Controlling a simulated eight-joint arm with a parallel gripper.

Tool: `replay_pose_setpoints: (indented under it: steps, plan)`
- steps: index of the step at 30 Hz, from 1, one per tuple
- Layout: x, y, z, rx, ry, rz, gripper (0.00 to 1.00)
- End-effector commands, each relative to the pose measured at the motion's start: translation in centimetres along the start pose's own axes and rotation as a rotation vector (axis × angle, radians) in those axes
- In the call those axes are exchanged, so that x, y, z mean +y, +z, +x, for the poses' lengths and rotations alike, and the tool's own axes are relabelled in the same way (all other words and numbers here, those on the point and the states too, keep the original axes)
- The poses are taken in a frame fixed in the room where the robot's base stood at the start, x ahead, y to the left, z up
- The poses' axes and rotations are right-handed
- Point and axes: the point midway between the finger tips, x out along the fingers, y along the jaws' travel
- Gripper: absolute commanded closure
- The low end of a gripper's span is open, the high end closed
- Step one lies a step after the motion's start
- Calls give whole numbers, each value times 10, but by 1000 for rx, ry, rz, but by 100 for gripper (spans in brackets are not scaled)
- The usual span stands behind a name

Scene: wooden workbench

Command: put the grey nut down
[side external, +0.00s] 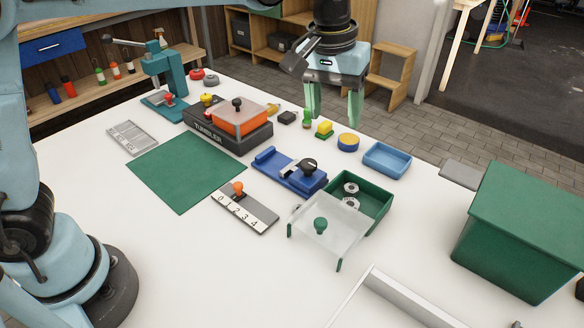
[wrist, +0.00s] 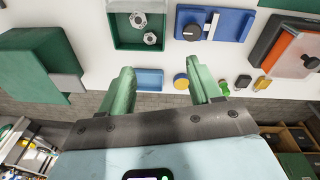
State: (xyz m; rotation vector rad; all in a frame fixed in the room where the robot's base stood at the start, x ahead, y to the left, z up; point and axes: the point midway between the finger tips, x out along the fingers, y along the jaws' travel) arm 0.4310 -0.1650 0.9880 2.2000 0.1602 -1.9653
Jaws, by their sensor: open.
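Two grey nuts lie in the open green box (side external: 379,206): one nut (side external: 351,188) is near its back, the other (side external: 350,201) just in front of it. In the wrist view they show as nut (wrist: 138,20) and nut (wrist: 150,38) on the floor of the green box (wrist: 117,40). A clear cover with a green knob (side external: 320,225) stands at the front of the box and may hide part of its inside. My gripper (side external: 333,118) is open with nothing between its fingers, high above the back edge of the bench and away from the box. It also shows in the wrist view (wrist: 160,70).
A blue fixture with a black knob (side external: 292,170) stands left of the box. A large green bin (side external: 525,230) stands at the right.

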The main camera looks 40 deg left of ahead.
Motion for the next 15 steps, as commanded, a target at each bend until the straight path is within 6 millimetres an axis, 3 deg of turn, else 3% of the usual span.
replay_pose_setpoints:
  steps: [1,8,15]
  plan:
    - [-18,4,-6,29,13,8,37]
    - [-83,28,-14,173,56,72,37]
    - [-143,66,-1,334,57,140,37]
